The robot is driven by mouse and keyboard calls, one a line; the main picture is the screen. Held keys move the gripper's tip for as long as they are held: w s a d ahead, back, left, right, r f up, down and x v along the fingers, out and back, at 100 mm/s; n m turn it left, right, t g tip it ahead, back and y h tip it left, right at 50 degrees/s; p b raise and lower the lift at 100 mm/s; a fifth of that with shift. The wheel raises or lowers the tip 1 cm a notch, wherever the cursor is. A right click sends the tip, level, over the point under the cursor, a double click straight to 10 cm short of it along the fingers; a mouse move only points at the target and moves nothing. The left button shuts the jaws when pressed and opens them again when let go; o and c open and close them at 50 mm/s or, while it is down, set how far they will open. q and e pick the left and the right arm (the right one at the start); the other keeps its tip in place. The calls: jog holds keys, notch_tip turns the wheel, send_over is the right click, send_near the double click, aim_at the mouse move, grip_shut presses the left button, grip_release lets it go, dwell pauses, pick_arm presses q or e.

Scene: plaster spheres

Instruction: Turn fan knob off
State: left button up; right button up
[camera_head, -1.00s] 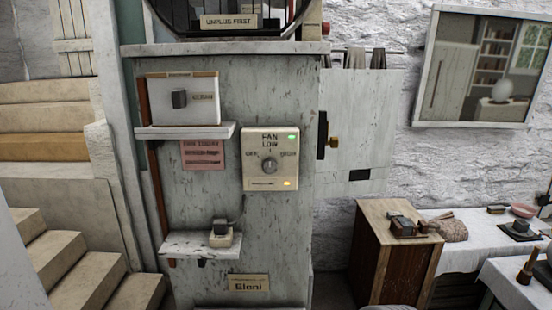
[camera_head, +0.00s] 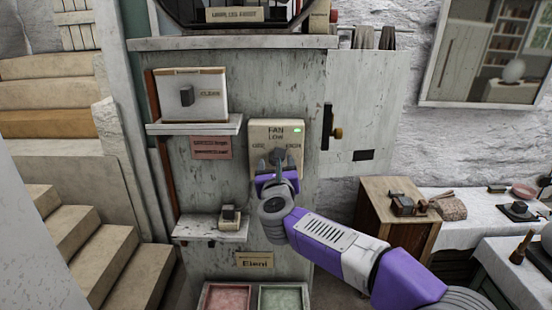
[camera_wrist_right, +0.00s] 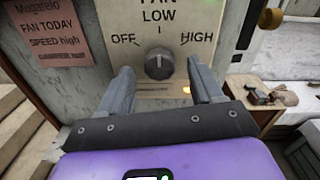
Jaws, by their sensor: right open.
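The fan panel (camera_head: 262,131) is a cream plate on the grey weathered cabinet, marked FAN, LOW, OFF and HIGH, with a green light lit at its upper right. In the right wrist view the round dark grey knob (camera_wrist_right: 158,66) sits below the LOW mark, its pointer apparently upward, with OFF at left and HIGH at right. My right gripper (camera_head: 274,160) is open in front of the panel, with its fingers (camera_wrist_right: 160,72) on either side of the knob; contact cannot be told. In the head view the gripper largely hides the knob. My left gripper is not in view.
A lower shelf (camera_head: 207,229) holds a small switch. Red (camera_head: 226,297) and green trays lie below. A wooden cabinet (camera_head: 372,232) stands right.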

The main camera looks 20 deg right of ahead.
jog(key=shift+x, duration=1.2)
jog(key=c, duration=1.1)
jog(key=shift+o, duration=0.2)
jog(key=n+p, duration=0.5)
jog(key=n, duration=0.6)
jog(key=shift+a+n, duration=0.15)
jog(key=shift+n, duration=0.25)
